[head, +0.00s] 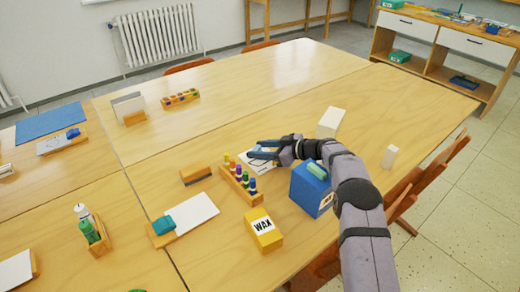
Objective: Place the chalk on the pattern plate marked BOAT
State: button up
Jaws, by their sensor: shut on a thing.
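My gripper (259,149) is at the middle of the table, its dark blue-grey fingers pointing left. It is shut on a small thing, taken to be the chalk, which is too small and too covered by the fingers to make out. A white plate with dark marks (256,167) lies below the fingers, partly hidden by them; its word cannot be read. Another plate (197,211), white on a wooden holder, lies left of front centre. A further plate (52,145) is at the far left with a blue thing on it. I cannot read BOAT on any plate.
A rack of coloured pegs (240,184) stands just left of my gripper. A blue box (308,192) stands close by my arm, and a yellow WAX box (264,232) is in front. White blocks (330,122) (390,156) stand to the right.

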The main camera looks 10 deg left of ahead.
jog(key=shift+f+b, duration=0.2)
jog(key=shift+b, duration=0.2)
jog(key=o, duration=1)
jog(key=shift+o, duration=0.2)
jog(key=shift+r, duration=0.15)
jog(key=shift+r+p, duration=0.1)
jog(key=shift+p, duration=0.35)
jog(key=shift+d+r, duration=0.1)
jog(key=shift+d, duration=0.2)
jog(key=shift+v, duration=1.1)
notch_tip(320, 180, up, 7)
jog(key=b, duration=0.1)
jog(key=shift+s, duration=0.2)
